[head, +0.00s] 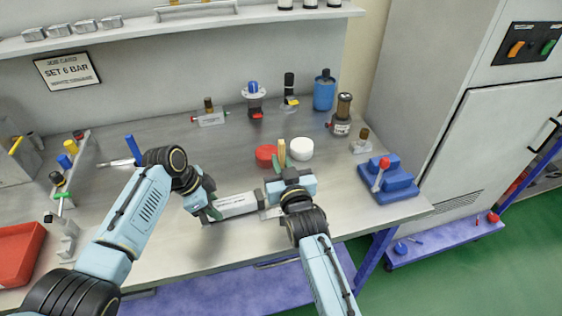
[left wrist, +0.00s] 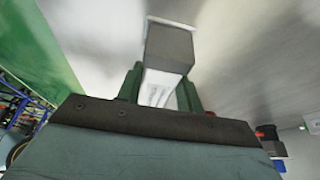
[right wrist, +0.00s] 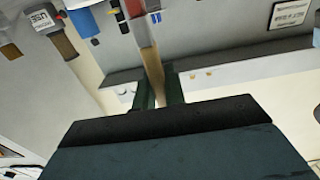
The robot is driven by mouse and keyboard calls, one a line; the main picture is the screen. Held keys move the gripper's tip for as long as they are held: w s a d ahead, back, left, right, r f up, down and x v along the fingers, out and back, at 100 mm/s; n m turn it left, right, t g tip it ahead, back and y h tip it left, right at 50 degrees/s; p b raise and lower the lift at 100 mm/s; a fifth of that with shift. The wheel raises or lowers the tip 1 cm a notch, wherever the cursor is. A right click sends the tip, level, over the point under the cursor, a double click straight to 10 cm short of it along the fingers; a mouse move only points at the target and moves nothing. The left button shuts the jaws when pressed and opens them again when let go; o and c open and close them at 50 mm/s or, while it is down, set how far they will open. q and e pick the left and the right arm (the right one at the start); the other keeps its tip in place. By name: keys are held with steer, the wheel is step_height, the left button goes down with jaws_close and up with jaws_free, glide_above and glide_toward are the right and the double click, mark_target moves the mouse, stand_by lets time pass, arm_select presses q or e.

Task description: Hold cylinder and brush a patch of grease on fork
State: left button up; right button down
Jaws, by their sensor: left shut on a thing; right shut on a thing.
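The cylinder (head: 236,206) lies level above the front of the bench, a pale body with a dark end cap. My left gripper (head: 214,209) is shut on its left part; in the left wrist view the cylinder (left wrist: 160,88) sits between the fingers. The fork (head: 272,212) is at the cylinder's right end, partly hidden by my right gripper. My right gripper (head: 287,172) is shut on a brush with a wooden handle (head: 282,152). The brush (right wrist: 152,65) stands between the fingers in the right wrist view. I cannot tell whether its bristles touch the fork.
A red round tub (head: 266,155) and a white round tub (head: 302,149) stand behind my right gripper. A blue fixture (head: 388,181) is at the right edge of the bench. A red tray (head: 20,255) is at the far left. Bottles and fittings line the back.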

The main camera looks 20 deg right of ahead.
steer(key=shift+f, duration=0.15)
steer(key=shift+s, duration=0.1)
stand_by(0.3)
steer(key=shift+s, duration=0.4)
steer(key=shift+w, duration=0.1)
steer(key=shift+w+f, duration=0.1)
steer(key=shift+w, duration=0.8)
steer(key=shift+s, duration=0.15)
steer(key=shift+s, duration=0.4)
